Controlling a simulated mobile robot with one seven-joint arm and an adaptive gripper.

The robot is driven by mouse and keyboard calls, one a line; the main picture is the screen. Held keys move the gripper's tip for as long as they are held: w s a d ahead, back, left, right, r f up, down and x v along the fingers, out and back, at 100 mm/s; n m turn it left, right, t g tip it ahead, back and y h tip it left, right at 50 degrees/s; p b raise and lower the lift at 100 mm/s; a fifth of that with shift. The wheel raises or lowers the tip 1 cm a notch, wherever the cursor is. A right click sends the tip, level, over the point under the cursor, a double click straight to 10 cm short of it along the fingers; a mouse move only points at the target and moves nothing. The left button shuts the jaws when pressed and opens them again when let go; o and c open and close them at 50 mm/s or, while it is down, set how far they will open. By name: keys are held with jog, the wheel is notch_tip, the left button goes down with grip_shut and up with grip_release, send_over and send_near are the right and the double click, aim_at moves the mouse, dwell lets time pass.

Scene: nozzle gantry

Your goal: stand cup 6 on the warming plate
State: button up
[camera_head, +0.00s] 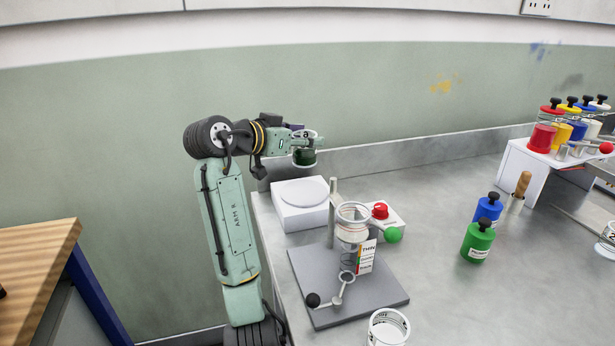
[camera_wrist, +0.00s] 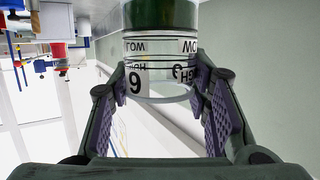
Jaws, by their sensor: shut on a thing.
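Cup 6 (camera_head: 304,158) is a clear cup with dark green paint low in it and an empty clear rim above. My gripper (camera_head: 294,144) is shut on it and holds it upright in the air. In the wrist view, which is upside down, cup 6 (camera_wrist: 160,50) sits between the pads of my gripper (camera_wrist: 172,105), with its number and LOW and HIGH marks facing the camera. The warming plate (camera_head: 300,192) appears to be the white block with a round pale disc at the table's back left corner. The cup is above it, clearly apart; its disc is empty.
A grey stand (camera_head: 355,308) with a post, ringed clear cup and levers is just in front. A white block with a red knob (camera_head: 380,211) and green ball is beside it.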

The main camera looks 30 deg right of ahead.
notch_tip(320, 180, down, 8)
jog(key=shift+r+p, duration=0.1)
jog(key=shift+p, duration=0.7)
jog(key=shift+f, duration=0.2)
jog(key=o, duration=1.2)
jog(key=shift+r, duration=0.1)
jog(key=shift+a, duration=0.1)
jog(key=b+v, duration=0.3)
jog(key=v, duration=0.9)
jog(key=shift+r, duration=0.15)
